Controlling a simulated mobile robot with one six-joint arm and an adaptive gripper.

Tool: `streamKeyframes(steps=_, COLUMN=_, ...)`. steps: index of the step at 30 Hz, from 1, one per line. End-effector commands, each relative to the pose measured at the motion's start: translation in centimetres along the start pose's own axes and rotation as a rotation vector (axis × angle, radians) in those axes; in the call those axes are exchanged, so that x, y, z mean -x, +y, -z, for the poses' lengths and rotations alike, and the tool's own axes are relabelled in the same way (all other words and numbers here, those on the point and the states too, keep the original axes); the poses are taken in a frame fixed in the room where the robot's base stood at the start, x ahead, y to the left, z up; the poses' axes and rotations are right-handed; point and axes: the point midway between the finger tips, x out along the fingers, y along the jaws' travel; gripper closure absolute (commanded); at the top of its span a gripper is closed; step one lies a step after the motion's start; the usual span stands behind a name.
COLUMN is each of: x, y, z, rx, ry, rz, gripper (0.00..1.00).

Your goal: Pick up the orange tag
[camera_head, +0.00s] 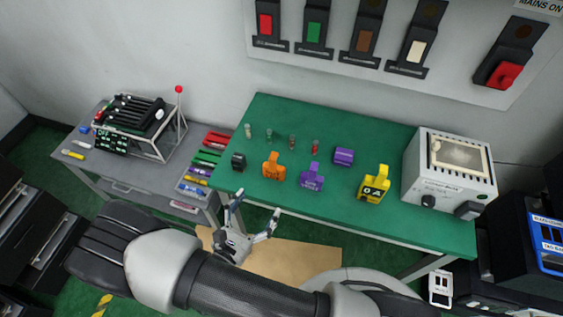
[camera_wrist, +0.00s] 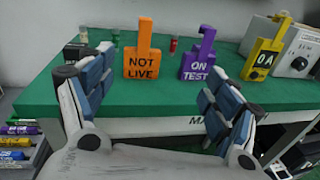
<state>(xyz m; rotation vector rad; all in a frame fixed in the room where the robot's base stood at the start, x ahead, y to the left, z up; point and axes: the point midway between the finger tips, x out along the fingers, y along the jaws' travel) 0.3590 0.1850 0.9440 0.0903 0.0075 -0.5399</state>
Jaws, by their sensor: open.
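The orange tag (camera_head: 273,167) stands upright on the green table, left of the purple tag (camera_head: 311,178). In the wrist view the orange tag (camera_wrist: 142,60) reads "NOT LIVE" and has a narrow upright tab on top. My gripper (camera_head: 256,212) is open and empty, in front of the table's near edge. In the wrist view its two fingers (camera_wrist: 150,88) are spread wide, with the orange tag beyond and between them. The gripper is apart from the tag.
The purple "ON TEST" tag (camera_wrist: 198,62) stands close on the right, and a yellow tag (camera_head: 374,184) farther right. A dark block (camera_head: 238,162) is left of the orange tag. Small cylinders (camera_head: 292,142) stand behind. A white box (camera_head: 450,172) occupies the table's right end.

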Motion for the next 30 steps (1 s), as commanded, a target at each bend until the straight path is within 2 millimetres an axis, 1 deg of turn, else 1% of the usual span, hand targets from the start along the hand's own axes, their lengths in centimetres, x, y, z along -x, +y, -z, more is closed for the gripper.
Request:
streamKeyframes(steps=1, x=0.8, y=0.2, z=1.2, rx=0.034, ry=-0.010, rz=-0.059, gripper=0.18)
streamKeyframes(steps=3, x=1.5, y=0.6, z=2.5, rx=0.062, ry=-0.017, rz=-0.119, gripper=0.18)
streamKeyframes(steps=6, x=1.9, y=0.8, z=3.4, rx=0.083, ry=-0.023, rz=-0.166, gripper=0.18)
streamKeyframes(steps=8, x=1.7, y=0.9, z=3.6, rx=0.087, ry=-0.025, rz=-0.174, gripper=0.18)
streamKeyframes(steps=11, x=0.3, y=1.1, z=3.6, rx=0.088, ry=-0.024, rz=-0.172, gripper=0.18)
streamKeyframes(steps=18, x=-4.9, y=1.9, z=3.6, rx=0.086, ry=-0.024, rz=-0.167, gripper=0.18)
streamKeyframes(steps=22, x=-7.5, y=2.3, z=3.5, rx=0.086, ry=-0.024, rz=-0.167, gripper=0.18)
streamKeyframes(steps=25, x=-8.9, y=2.6, z=3.5, rx=0.085, ry=-0.023, rz=-0.170, gripper=0.18)
streamKeyframes(steps=30, x=-10.0, y=2.9, z=3.4, rx=0.087, ry=-0.024, rz=-0.172, gripper=0.18)
